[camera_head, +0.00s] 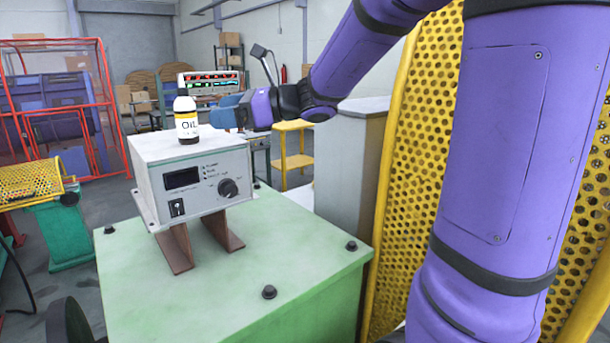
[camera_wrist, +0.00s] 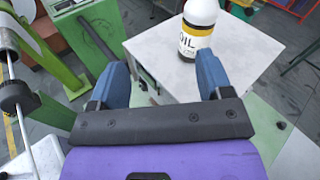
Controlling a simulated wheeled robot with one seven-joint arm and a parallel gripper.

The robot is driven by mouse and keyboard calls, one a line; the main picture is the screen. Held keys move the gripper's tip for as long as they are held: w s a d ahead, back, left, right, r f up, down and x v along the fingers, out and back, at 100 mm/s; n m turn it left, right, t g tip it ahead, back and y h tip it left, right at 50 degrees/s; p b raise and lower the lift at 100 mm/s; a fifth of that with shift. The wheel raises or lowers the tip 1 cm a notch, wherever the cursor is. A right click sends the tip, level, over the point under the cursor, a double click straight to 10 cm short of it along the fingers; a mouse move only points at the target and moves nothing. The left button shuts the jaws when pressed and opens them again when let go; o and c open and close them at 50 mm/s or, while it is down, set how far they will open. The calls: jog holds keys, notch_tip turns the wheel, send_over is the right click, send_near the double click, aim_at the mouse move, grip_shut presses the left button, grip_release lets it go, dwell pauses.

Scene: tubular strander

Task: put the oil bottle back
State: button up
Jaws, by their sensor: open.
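The oil bottle (camera_head: 187,118) is white with a yellow and black "OIL" label and a white cap. My gripper (camera_head: 222,112) is to the right of the bottle in the head view. In the wrist view my gripper (camera_wrist: 163,85) has its two blue fingers wide apart with nothing between them. The bottle is beyond the right finger.
The control box stands on brown brackets (camera_head: 174,248) on a green cabinet (camera_head: 270,300) with black bolts. A yellow perforated guard (camera_head: 405,150) and a grey cabinet (camera_head: 352,160) are at right. A yellow shelf stand (camera_head: 293,145) is behind. The cabinet's front top is mostly clear.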

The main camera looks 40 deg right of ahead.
jog(key=s+a+f+n+g+h, duration=0.2)
jog(key=s+f+n+g+h, duration=0.1)
jog(key=s+n, duration=0.4)
jog(key=s+a+f+n+g+h, duration=0.25)
jog(key=s+n, duration=0.35)
jog(key=s, duration=0.4)
jog(key=s+d+f+n+h, duration=0.3)
jog(key=s+d+n+h, duration=0.3)
jog(key=s+n, duration=0.3)
jog(key=shift+s+d+f+n+h, duration=0.15)
jog(key=shift+s+d+n+h, duration=0.15)
jog(key=shift+n+h, duration=0.55)
jog(key=shift+c, duration=0.4)
